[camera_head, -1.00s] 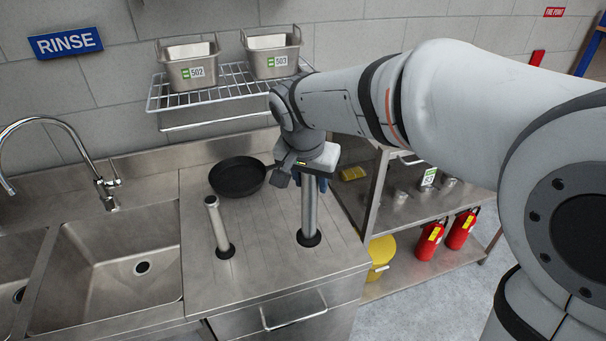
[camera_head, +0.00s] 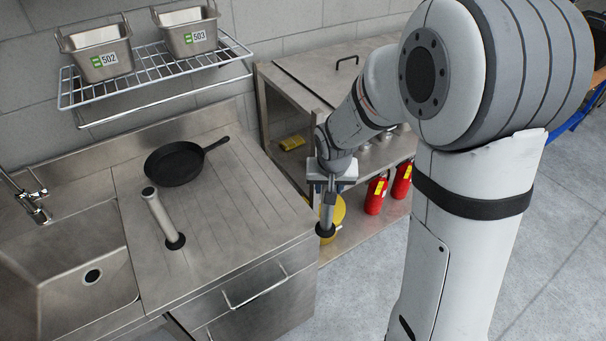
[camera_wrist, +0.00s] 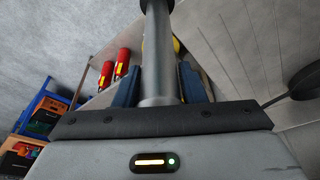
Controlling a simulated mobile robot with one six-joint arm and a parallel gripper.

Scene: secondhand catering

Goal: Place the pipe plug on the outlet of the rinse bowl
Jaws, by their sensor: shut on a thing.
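My gripper (camera_head: 328,186) is shut on a steel pipe plug (camera_head: 327,213), an upright metal tube with a black foot. It hangs just off the right edge of the draining board. In the wrist view the blue fingers of my gripper (camera_wrist: 158,88) sit on both sides of the tube (camera_wrist: 157,50). A second, similar tube with a black foot (camera_head: 162,218) stands on the draining board. The steel sink bowl (camera_head: 60,300) is at the lower left, and its round outlet (camera_head: 92,276) is uncovered. My gripper is far to the right of the bowl.
A black frying pan (camera_head: 176,164) lies at the back of the draining board (camera_head: 235,210). A wire shelf (camera_head: 150,65) with two steel containers hangs above. Red extinguishers (camera_head: 376,194) and a yellow bucket (camera_head: 338,212) stand to the right.

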